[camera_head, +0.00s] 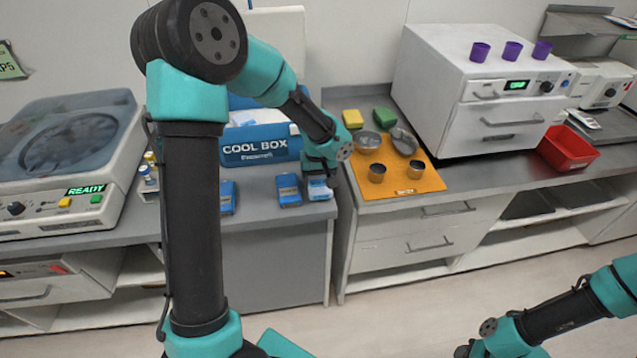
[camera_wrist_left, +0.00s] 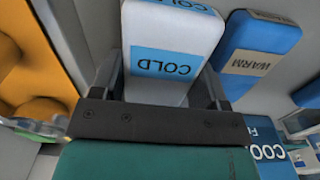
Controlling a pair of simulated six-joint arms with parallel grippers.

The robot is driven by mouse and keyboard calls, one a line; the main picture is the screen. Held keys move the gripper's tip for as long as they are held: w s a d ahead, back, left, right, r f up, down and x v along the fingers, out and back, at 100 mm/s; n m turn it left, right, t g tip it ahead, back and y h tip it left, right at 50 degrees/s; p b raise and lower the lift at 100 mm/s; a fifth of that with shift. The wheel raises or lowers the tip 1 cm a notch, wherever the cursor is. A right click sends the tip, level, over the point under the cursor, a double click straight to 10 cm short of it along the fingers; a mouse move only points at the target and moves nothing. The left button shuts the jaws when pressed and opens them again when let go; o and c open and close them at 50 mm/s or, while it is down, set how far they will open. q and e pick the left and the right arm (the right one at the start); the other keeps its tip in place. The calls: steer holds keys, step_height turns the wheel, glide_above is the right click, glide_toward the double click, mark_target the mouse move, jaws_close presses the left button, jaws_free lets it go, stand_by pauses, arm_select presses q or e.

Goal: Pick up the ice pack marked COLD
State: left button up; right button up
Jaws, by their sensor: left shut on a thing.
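The ice pack marked COLD (camera_wrist_left: 172,40) is white with blue label bands and sits between the two fingers of my left gripper (camera_wrist_left: 162,82) in the left wrist view. In the head view this pack (camera_head: 320,190) shows under my left gripper (camera_head: 319,178), near the counter's front edge. My left gripper is shut on it. I cannot tell whether the pack is clear of the counter. My right gripper (camera_head: 472,350) is partly in view at the bottom right of the head view, and its fingers are not clear.
A blue pack marked WARM (camera_wrist_left: 252,55) lies beside the COLD pack; it also shows in the head view (camera_head: 288,190). Another blue pack (camera_head: 228,198) is farther left. The blue COOL BOX (camera_head: 262,148) stands behind. An orange mat (camera_head: 425,180) with metal cups is at right.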

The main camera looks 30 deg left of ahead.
arm_select(q)
steer(key=shift+r, duration=0.55)
steer(key=shift+s+d+r, duration=0.1)
steer(key=shift+s+r, duration=0.1)
steer(key=shift+r, duration=0.05)
steer(key=s+d+r, duration=0.1)
steer(key=s+d, duration=0.7)
steer(key=s, duration=0.5)
steer(key=shift+s+r, duration=0.15)
